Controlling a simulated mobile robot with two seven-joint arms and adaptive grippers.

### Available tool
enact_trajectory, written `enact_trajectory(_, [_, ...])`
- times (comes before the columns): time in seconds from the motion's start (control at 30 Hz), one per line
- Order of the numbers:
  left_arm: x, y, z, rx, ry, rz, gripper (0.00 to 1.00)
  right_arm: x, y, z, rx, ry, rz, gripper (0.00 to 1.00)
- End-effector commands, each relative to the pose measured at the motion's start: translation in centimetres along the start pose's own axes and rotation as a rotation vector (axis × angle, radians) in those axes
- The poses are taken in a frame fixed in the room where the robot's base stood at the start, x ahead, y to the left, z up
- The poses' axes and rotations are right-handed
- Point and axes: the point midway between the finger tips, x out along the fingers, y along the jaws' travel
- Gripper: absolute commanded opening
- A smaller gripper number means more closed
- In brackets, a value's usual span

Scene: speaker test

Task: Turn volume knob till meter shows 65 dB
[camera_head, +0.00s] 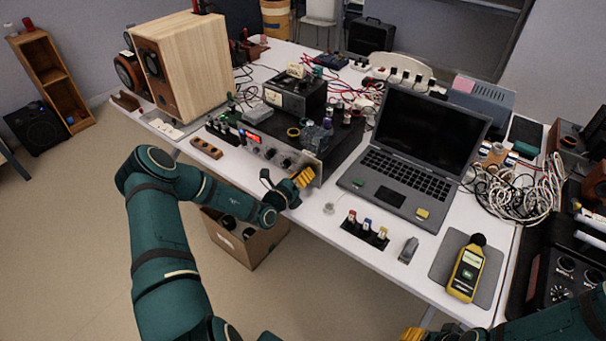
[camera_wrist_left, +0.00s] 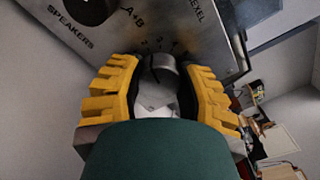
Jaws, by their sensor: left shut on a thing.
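My left gripper (camera_head: 303,177) is at the right end of the front panel of a silver and black amplifier (camera_head: 262,146). In the left wrist view its yellow-padded fingers (camera_wrist_left: 158,85) are shut on a round silver knob (camera_wrist_left: 160,68), one finger on each side. Printed numbers show around the knob; its pointer is hidden. The yellow sound level meter (camera_head: 466,274) lies on a grey mat at the table's front right. Its reading is too small to make out. Only a yellow bit of my right gripper (camera_head: 413,334) shows at the bottom edge; its jaws cannot be judged.
An open laptop (camera_head: 400,182) stands right of the amplifier. A wooden speaker (camera_head: 184,66) stands at the left. A small rack of coloured plugs (camera_head: 365,230) is near the front edge. Tangled cables (camera_head: 522,190) lie at the right. A cardboard box (camera_head: 243,243) stands on the floor below.

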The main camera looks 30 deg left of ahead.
Motion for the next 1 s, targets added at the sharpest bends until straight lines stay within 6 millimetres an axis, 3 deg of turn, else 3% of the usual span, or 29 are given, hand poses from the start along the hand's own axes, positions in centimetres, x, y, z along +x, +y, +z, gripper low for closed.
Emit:
enact_trajectory(0.03, [0.0,0.0,0.0,0.0,0.0,0.0,0.01,0.0,0.0,0.0,0.0,0.0,0.0,0.47])
enact_trajectory(0.07, [0.0,0.0,0.0,-0.001,0.0,0.0,0.46,0.0,0.0,0.0,0.0,0.0,0.0,0.47])
enact_trajectory(0.13, [0.0,0.0,0.0,-0.001,0.0,0.0,0.7,0.0,0.0,0.0,0.0,0.0,0.0,0.47])
enact_trajectory(0.57, [-0.8,0.1,0.1,0.0,0.0,0.002,0.7,0.0,0.0,0.0,0.0,0.0,0.0,0.47])
enact_trajectory(1.0, [-9.0,0.1,0.0,-0.001,0.001,0.002,0.7,0.0,0.0,0.0,0.0,0.0,0.0,0.47])
